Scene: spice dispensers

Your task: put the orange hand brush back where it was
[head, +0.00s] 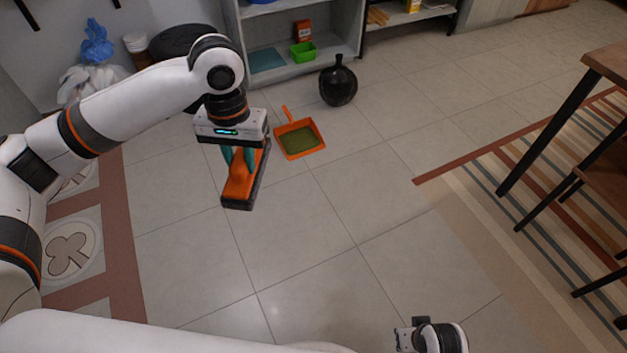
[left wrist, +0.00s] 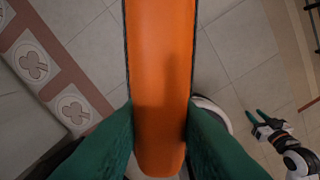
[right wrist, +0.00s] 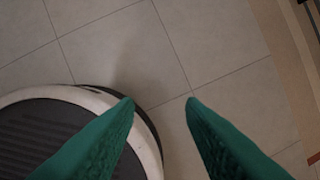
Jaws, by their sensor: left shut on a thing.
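The orange hand brush (head: 241,187) has a dark bristle edge and hangs above the tiled floor in the head view. My left gripper (head: 238,160) is shut on it, its green fingers on both sides of the orange body. In the left wrist view the brush (left wrist: 160,75) fills the middle between the fingers. An orange dustpan (head: 286,128) with an olive-green inside lies on the floor, behind and to the right of the brush. My right gripper (right wrist: 160,103) is open and empty above bare floor. It shows only partly at the bottom of the head view (head: 404,338).
A grey shelf (head: 290,72) at the back holds a blue mat (head: 266,60) and a green bin (head: 303,52). A black vase (head: 338,84) stands on the floor before it. Bags (head: 90,80) are back left; a table (head: 608,62) stands right. The middle floor is clear.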

